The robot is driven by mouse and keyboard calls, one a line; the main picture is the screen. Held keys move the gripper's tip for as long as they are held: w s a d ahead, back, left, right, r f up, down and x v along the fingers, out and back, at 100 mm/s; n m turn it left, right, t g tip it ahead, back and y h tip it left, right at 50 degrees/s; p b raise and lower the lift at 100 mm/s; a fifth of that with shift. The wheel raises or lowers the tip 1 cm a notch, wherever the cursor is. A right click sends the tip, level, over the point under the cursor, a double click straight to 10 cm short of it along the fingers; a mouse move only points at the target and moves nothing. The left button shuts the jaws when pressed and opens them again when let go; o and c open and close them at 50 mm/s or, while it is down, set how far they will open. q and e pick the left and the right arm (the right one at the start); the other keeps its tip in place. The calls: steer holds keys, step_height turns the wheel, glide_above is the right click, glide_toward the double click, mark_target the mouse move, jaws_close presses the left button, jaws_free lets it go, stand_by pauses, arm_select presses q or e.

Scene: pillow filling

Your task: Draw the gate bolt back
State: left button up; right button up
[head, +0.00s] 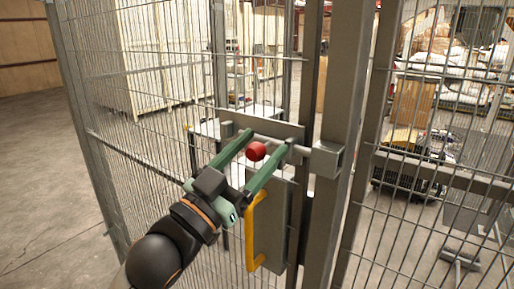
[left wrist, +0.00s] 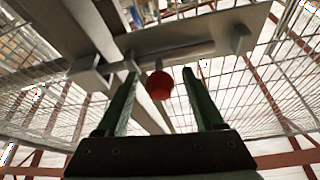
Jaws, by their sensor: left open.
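The gate bolt is a grey rod (left wrist: 190,51) lying across a metal plate (head: 290,131) on the mesh gate. Its end reaches the square keeper (head: 327,159) on the post, which also shows in the left wrist view (left wrist: 88,73). A red knob (head: 256,151) sticks out from the rod. My left gripper (head: 264,143) is open, with its green fingers on either side of the knob. In the left wrist view the knob (left wrist: 160,85) sits between the fingers, with gaps at both sides. My right gripper is not in view.
A yellow handle (head: 252,232) stands on the gate just below my left gripper. Wire mesh panels (head: 440,130) and upright posts surround the bolt. Behind the fence are stacked sacks (head: 450,65) and a table (head: 207,128). The floor at left (head: 40,150) is clear.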

arm_select(q)
steer(key=shift+c, duration=0.3)
jaws_close()
stand_by(1.1)
